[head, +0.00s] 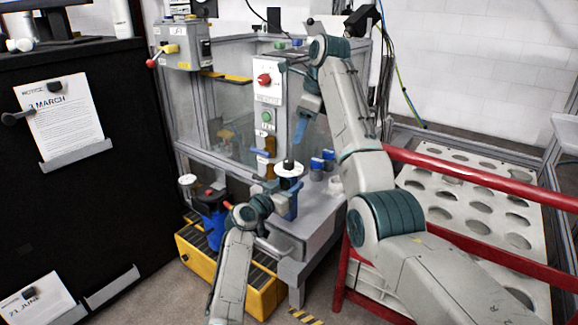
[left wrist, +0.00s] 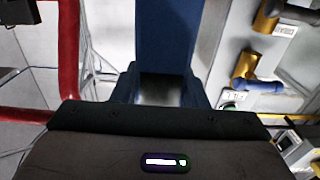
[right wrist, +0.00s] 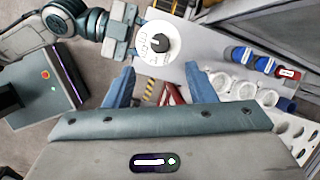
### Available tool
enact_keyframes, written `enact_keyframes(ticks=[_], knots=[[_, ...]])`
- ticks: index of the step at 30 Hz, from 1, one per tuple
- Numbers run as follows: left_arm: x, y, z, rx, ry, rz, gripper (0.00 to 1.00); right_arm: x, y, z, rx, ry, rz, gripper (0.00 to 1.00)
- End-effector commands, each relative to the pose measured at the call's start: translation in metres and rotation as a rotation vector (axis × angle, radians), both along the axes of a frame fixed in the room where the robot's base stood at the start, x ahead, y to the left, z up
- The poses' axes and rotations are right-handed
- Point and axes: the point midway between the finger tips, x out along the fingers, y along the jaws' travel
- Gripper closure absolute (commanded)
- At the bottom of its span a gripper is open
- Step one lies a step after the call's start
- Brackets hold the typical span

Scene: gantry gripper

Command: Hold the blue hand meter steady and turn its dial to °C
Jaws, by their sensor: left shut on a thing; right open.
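The blue hand meter (head: 291,207) is upright at the front of the grey bench, and its body fills the upper middle of the left wrist view (left wrist: 165,35). My left gripper (head: 280,200) is shut on it. Its round white dial face (right wrist: 158,43) with a black knob (right wrist: 159,43) shows in the right wrist view; the dial marks are too small to read. My right gripper (right wrist: 162,88) is open and empty, its blue fingers apart from the dial. In the head view the right gripper (head: 303,118) is above the meter.
Several blue-capped items (head: 317,164) stand on the bench right of the meter. A panel with a red knob (head: 265,80) is behind. Red rails (head: 480,180) and a white tray with holes (head: 450,210) are at the right.

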Motion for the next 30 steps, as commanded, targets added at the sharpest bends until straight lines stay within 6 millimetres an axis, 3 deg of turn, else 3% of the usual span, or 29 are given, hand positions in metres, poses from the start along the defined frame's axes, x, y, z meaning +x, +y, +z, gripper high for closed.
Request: enact_keyframes(ticks=[15,30], knots=[[0.0,0.0,-0.001,0.0,0.001,0.0,0.95,-0.012,0.015,0.005,-0.315,-0.297,0.861,0.5],[0.0,0.0,-0.001,0.001,0.001,0.0,0.95,-0.027,0.024,0.015,-0.626,-0.45,1.644,0.5]])
